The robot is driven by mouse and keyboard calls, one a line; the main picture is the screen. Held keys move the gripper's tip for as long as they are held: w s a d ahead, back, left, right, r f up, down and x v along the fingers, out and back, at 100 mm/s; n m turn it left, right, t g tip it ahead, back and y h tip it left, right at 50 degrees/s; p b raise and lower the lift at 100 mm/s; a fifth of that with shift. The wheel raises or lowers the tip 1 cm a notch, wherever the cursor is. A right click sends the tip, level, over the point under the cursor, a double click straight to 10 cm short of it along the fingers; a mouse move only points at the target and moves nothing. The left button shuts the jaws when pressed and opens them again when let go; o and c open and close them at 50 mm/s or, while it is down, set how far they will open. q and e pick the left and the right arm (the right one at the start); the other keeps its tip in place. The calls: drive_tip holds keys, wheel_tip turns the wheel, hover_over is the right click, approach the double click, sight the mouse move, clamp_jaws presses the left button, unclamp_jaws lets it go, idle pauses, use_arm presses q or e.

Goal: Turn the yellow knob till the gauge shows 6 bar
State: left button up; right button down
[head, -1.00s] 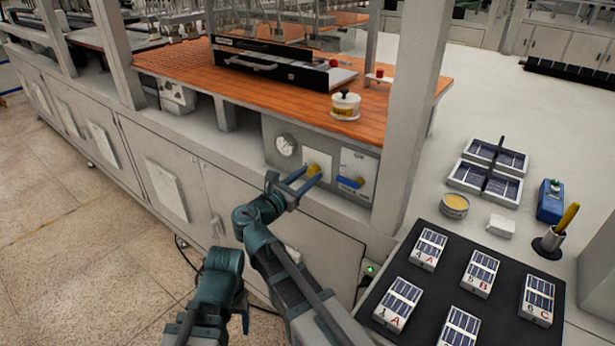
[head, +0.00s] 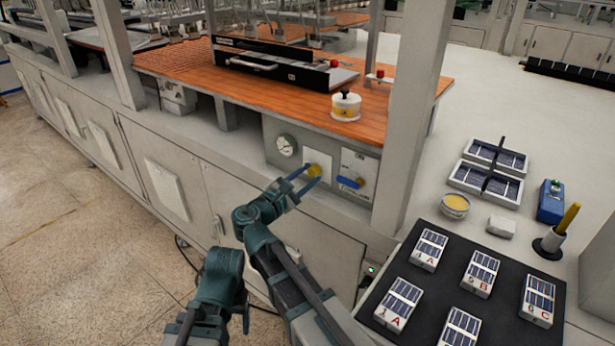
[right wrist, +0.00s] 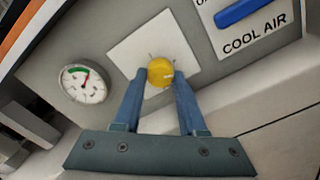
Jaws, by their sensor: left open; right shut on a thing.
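The yellow knob (head: 313,171) sits on a white plate on the grey front panel (head: 268,130). My right gripper (head: 306,178) is shut on the knob, with a blue finger on each side of it. In the right wrist view the knob (right wrist: 160,72) shows between the fingertips (right wrist: 160,80). The round gauge (head: 287,145) is left of the knob. In the right wrist view the gauge (right wrist: 83,84) has a green arc at its top, but its reading is too small to tell. Part of my left arm shows at the bottom; its gripper fingers cannot be seen.
A blue handle (head: 350,182) labelled COOL AIR is close to the right of the knob. A white upright post (head: 408,120) stands further right. A black mat (head: 452,275) with several panel blocks lies at lower right.

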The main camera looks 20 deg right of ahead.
idle(0.3)
drive_tip(key=shift+c, duration=2.3)
unclamp_jaws()
use_arm(q)
drive_tip(key=shift+a, duration=0.1)
use_arm(e)
drive_tip(key=shift+s, duration=0.15)
